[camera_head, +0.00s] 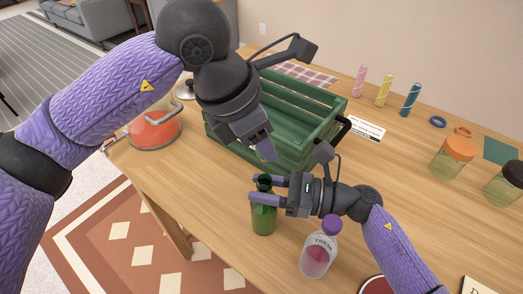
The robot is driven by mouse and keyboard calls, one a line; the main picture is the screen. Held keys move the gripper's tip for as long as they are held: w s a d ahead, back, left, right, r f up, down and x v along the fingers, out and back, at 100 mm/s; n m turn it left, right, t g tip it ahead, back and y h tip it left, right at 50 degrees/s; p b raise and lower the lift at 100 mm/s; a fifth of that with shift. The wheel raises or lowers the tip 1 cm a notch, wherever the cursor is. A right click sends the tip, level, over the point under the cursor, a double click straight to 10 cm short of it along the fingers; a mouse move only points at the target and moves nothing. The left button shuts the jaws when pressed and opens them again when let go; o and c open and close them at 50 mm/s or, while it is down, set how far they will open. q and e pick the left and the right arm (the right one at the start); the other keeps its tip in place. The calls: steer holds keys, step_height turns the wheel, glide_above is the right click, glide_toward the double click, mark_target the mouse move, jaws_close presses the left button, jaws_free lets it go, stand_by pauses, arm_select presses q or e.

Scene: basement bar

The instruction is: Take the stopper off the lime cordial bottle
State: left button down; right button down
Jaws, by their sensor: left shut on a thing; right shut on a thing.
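The green lime cordial bottle (263,220) stands upright near the table's front edge. My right gripper (262,189) comes in from the right and is shut on the bottle's upper part, one finger on each side. The bottle's dark top shows between its fingers. My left gripper (264,149) hangs above the bottle with its fingers pointing down, and a gap shows between its tips and the bottle top. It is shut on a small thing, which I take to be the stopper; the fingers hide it.
A pink bottle with a purple cap (319,248) stands close right of the green bottle. A green slatted crate (290,115) is behind the grippers. An orange pot (154,131) is at left. Jars with an orange lid (456,152) and a black lid (505,184) stand at right.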

steer(key=shift+c, duration=1.4)
jaws_free()
